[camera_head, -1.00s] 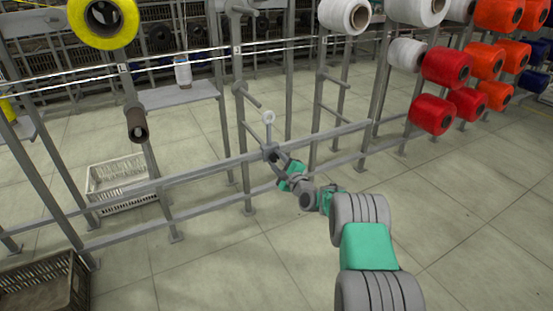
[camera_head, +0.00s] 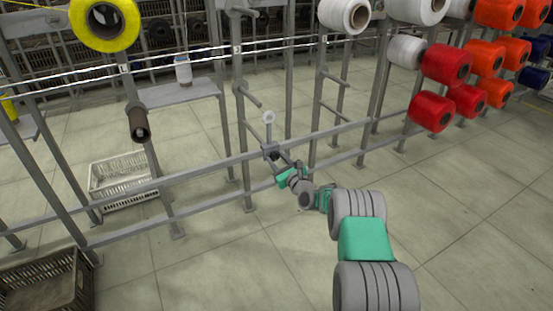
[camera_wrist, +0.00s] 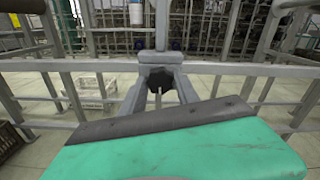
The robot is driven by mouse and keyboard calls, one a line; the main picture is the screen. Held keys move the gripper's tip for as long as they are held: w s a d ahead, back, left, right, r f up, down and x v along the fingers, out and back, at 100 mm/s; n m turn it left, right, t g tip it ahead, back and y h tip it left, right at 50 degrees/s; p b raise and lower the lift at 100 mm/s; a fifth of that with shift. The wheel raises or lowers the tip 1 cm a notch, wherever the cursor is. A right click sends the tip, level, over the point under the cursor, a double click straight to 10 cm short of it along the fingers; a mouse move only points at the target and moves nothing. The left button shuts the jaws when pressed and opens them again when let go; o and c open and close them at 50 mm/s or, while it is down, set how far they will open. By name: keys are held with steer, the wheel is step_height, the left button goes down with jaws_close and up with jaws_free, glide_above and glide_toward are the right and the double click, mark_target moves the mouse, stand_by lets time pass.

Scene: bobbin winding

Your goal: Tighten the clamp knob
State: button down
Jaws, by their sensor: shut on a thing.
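The clamp (camera_head: 269,149) sits on the grey horizontal rail in the head view, with a short post and a pale ring (camera_head: 268,117) above it. The grey clamp body also shows in the wrist view (camera_wrist: 161,60). Its dark knob (camera_wrist: 160,82) faces me below the body. My gripper (camera_wrist: 160,93) is shut on the knob, one finger on each side; the fingertips lie close against the clamp. In the head view my gripper (camera_head: 276,160) is small and partly merges with the clamp, and the knob's edges are hard to make out.
The rail (camera_head: 205,172) runs across in front of me between grey uprights. A yellow spool (camera_head: 105,20) hangs at upper left, red spools (camera_head: 433,112) at right. A white crate (camera_head: 122,180) and a dark crate (camera_head: 45,285) stand on the floor at left. Floor at right is clear.

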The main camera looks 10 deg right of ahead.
stand_by(0.4)
steer(key=c, duration=0.9)
jaws_free()
steer(key=p+v, duration=0.1)
steer(key=v, duration=0.6)
steer(key=shift+s+p, duration=0.35)
steer(key=shift+p, duration=0.05)
steer(key=shift+r, duration=0.1)
